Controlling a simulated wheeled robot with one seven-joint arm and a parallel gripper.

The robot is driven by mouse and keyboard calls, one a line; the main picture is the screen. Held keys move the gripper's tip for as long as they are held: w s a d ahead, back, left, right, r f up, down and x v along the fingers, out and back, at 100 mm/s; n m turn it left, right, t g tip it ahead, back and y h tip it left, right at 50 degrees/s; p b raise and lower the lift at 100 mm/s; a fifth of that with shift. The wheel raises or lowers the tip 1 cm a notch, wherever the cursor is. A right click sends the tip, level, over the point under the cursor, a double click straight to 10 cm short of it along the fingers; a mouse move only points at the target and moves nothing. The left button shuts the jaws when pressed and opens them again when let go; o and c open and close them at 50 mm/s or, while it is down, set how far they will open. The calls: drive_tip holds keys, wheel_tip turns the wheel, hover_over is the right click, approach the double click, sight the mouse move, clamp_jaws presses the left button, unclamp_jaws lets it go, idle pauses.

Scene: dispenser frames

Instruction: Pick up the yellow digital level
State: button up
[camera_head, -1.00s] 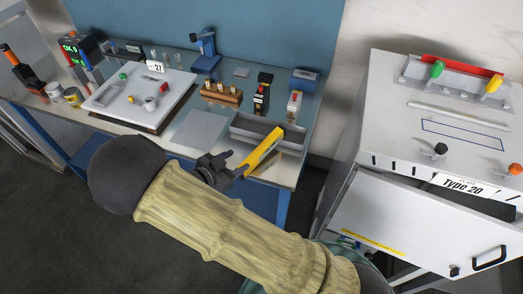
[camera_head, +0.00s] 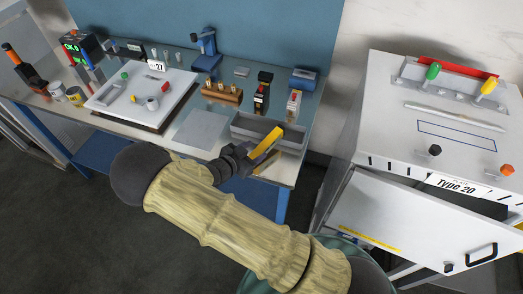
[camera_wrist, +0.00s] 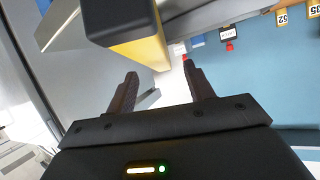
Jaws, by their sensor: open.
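The yellow digital level (camera_head: 266,145) leans at a slant over the front edge of a grey tray (camera_head: 245,122) on the workbench. Its lower end is hidden by my gripper in the head view. My gripper (camera_head: 248,157) is at that near end. In the wrist view the level shows its dark end and a yellow side (camera_wrist: 152,50), just beyond my open fingers (camera_wrist: 161,82). The fingers appear empty, and I cannot tell whether they touch the level.
The workbench holds a white board (camera_head: 115,98) with small parts, a wooden block (camera_head: 222,93) with pegs and a blue stand (camera_head: 205,50). A grey plate (camera_head: 200,130) lies left of the tray. A white cabinet (camera_head: 400,130) with a tilted front panel stands to the right.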

sight(261, 147)
drive_tip(key=p+x, duration=0.2)
drive_tip(key=x, duration=0.1)
drive_tip(key=shift+w+d, duration=0.2)
drive_tip(key=shift+d, duration=0.1)
drive_tip(key=shift+w+d+f, duration=0.3)
drive_tip(key=shift+w+f, duration=0.1)
clamp_jaws()
drive_tip(key=shift+r+b, duration=1.2)
drive_tip(key=shift+r, duration=3.85)
drive_tip(key=shift+d, duration=0.1)
